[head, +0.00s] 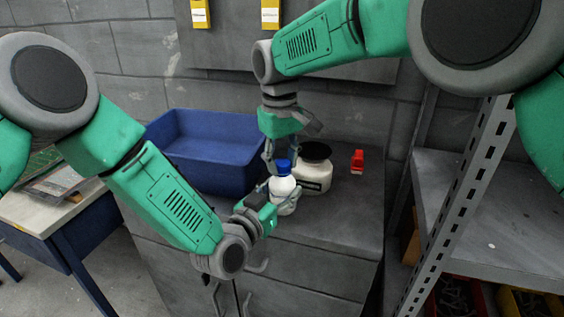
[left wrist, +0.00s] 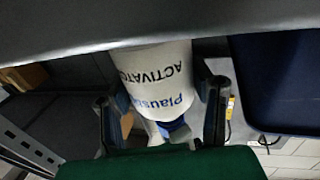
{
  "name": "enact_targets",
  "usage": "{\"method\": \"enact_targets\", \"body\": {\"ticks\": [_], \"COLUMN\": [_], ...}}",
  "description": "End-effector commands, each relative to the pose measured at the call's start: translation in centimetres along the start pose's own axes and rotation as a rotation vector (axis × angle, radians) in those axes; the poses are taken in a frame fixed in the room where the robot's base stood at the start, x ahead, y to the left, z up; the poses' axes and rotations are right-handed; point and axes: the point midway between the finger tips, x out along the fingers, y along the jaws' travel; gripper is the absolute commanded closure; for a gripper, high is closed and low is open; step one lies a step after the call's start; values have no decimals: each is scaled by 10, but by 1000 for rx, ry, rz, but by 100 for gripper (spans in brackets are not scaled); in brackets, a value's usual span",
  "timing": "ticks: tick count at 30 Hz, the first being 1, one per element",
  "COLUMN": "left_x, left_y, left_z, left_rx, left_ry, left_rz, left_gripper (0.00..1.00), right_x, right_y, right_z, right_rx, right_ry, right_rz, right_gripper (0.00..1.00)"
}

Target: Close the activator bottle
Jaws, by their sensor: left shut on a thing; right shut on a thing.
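The activator bottle (head: 286,197) is small and white, and stands upright at the front of the grey cabinet top. My left gripper (head: 272,192) is shut on its body from the left. In the left wrist view the bottle (left wrist: 160,78) appears upside down between the fingers, with its "ACTIVATOR" label facing the camera. The blue cap (head: 283,166) is at the bottle's mouth. My right gripper (head: 280,158) comes down from above and is shut on the cap. The cap also shows in the left wrist view (left wrist: 176,127). Whether it is seated tight cannot be told.
A white jar with a black lid (head: 316,174) stands close behind and right of the bottle. A small red object (head: 357,161) is farther right. A blue bin (head: 212,157) fills the cabinet top's left. A metal shelf (head: 455,195) stands at right. The front right top is clear.

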Motion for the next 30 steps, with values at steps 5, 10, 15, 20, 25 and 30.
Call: {"method": "enact_targets", "body": {"ticks": [5,10,15,20,25,30], "left_x": [-1,-1,0,0,0,0], "left_y": [3,2,1,1,0,0], "left_z": [1,1,1,1,1,1], "left_rx": [-1,-1,-1,-1,-1,-1], "left_ry": [-4,-4,-3,-3,-3,-3], "left_rz": [7,5,3,2,1,0], "left_gripper": [100,100,100,100,100,100], "right_x": [-1,0,-1,-14,-37,-46], "right_y": [-1,-1,0,1,2,2], "right_z": [-1,-1,0,-1,-1,-1], "right_rx": [-3,-3,-4,-3,-4,-4], "right_ry": [5,3,2,5,3,1], "right_rz": [-2,-1,-1,0,0,-1], "right_gripper": [54,51,51,51,51,51]}}
